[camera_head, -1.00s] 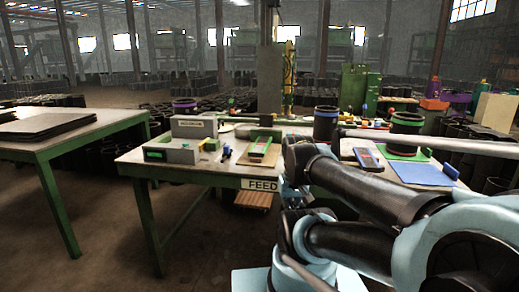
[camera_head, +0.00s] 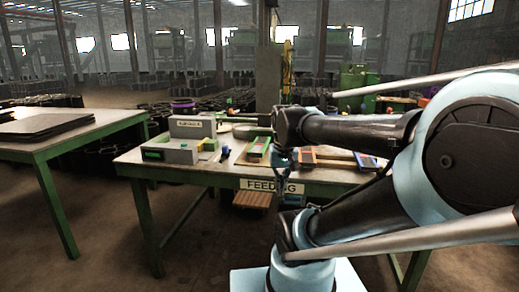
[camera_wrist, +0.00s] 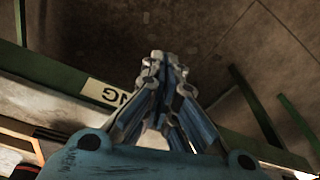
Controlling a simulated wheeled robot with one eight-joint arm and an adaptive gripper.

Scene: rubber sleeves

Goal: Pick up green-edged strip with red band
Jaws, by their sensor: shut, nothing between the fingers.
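A green-edged strip with a reddish band (camera_head: 257,148) lies on the feeding table, left of my arm's wrist in the head view. My gripper (camera_head: 284,178) hangs at the table's front edge, to the right of the strip and closer to the camera. In the wrist view my gripper (camera_wrist: 165,65) is shut, with its fingertips together and nothing between them. The floor and the table edge show behind the fingers there. I cannot make out the strip in the wrist view.
The feeding table (camera_head: 215,178) has a sign (camera_head: 271,186) on its front edge. A grey box with a green display (camera_head: 168,154) stands left of the strip. Another strip with a reddish end (camera_head: 307,157) lies to the right. A side table (camera_head: 60,140) stands left across open floor.

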